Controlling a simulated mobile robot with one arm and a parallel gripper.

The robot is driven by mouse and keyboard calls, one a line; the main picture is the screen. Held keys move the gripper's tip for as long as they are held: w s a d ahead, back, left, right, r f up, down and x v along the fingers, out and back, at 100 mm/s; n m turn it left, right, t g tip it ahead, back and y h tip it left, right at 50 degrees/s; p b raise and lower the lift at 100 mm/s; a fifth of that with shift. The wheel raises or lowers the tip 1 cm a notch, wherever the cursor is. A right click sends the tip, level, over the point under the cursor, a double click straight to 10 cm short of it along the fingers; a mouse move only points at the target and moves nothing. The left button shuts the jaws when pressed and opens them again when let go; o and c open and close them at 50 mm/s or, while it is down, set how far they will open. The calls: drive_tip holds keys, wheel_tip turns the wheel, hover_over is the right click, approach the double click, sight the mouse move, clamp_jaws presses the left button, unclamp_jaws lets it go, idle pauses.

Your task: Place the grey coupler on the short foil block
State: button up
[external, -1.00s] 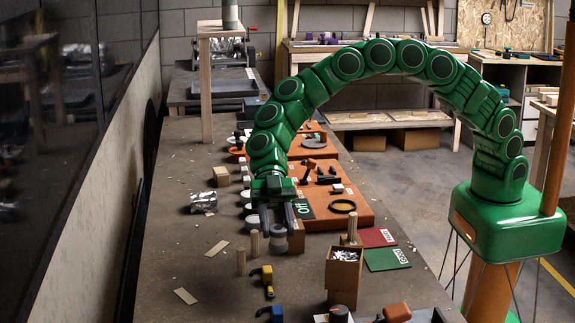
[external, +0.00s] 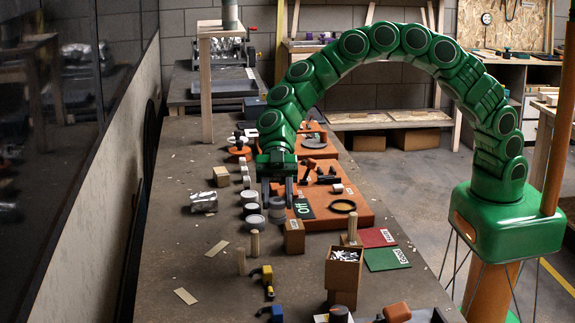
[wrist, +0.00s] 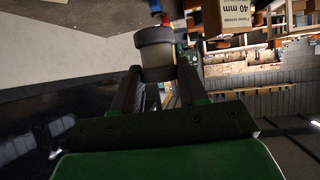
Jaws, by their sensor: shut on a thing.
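The grey coupler (external: 277,212) is a short, round, two-tone piece. My gripper (external: 277,190) is shut on it and holds it over the middle of the bench, right of the row of white and grey round pieces. In the wrist view the coupler (wrist: 155,50) sits between the fingertips of my gripper (wrist: 158,75). The foil block (external: 203,202) is a low, crinkled silver block lying on the bench, left of my gripper and apart from it. Its top looks bare. The foil block is not clearly visible in the wrist view.
A row of round pieces (external: 252,210) stands between my gripper and the foil block. A tan block (external: 221,176) is behind the foil block. A labelled box (external: 294,236), wooden pegs (external: 255,243) and an orange board (external: 360,211) lie nearby. The bench's left side is mostly clear.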

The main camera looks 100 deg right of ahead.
drive_tip(key=w+d+r+m+t+h, duration=0.1)
drive_tip(key=d+r+m+t+h, duration=0.2)
drive_tip(key=d, duration=1.4)
drive_tip(key=w+d+m+t, duration=0.1)
drive_tip(key=d+m+t, duration=0.3)
drive_tip(key=d, duration=1.3)
hover_over(207, 195)
drive_tip(key=shift+d+f, duration=0.15)
drive_tip(key=shift+f, duration=6.1)
drive_tip(key=shift+f, duration=0.15)
drive_tip(key=o, duration=1)
